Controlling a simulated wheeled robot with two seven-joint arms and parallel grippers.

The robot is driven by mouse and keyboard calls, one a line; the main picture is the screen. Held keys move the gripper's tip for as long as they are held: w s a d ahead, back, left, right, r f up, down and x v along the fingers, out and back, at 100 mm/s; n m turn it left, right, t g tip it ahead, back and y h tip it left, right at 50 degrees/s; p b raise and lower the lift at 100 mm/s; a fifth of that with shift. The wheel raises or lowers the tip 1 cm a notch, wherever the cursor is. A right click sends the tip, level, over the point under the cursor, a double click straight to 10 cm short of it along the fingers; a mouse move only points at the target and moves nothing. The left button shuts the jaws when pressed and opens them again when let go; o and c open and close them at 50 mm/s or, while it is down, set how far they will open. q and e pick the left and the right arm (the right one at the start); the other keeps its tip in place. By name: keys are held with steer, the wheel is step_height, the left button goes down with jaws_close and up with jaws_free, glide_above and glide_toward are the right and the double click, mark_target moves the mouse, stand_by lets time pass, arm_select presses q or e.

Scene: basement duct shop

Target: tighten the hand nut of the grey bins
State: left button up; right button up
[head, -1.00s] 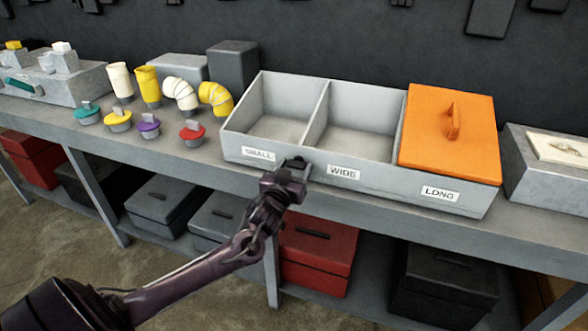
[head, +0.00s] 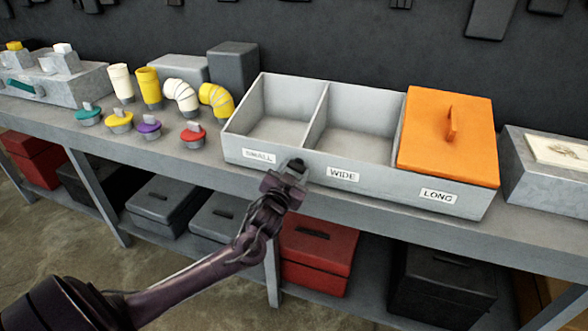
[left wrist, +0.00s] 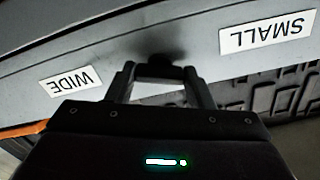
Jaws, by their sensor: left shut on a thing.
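The grey bins (head: 370,185) stand on the bench as one tray with three compartments, labelled SMALL, WIDE and LONG. The SMALL and WIDE compartments are open and look empty; an orange lid (head: 447,140) covers LONG. The hand nut (left wrist: 160,62) is a dark, blurred knob on the front wall between the SMALL and WIDE labels. My left gripper (head: 293,168) is at that wall, shut on the hand nut. In the left wrist view its fingers (left wrist: 160,78) stand either side of the nut, which is partly hidden. My right gripper is not in view.
Red, purple, yellow and teal capped plugs (head: 148,128) and several pipe pieces (head: 180,93) stand left of the bins. A grey block (head: 550,165) with a pale plate is to the right. Red and dark boxes (head: 315,255) fill the shelf below.

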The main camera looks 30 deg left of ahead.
arm_select(q)
steer(key=m+p, duration=0.1)
steer(key=m, duration=0.2)
steer(key=shift+r+m, duration=0.1)
steer(key=shift+m, duration=0.3)
steer(key=m+p, duration=0.1)
steer(key=m, duration=0.2)
steer(key=shift+m, duration=0.3)
steer(key=m+p, duration=0.1)
steer(key=m, duration=0.2)
steer(key=shift+m+p, duration=0.5)
steer(key=shift+m, duration=1.2)
steer(key=o, duration=1)
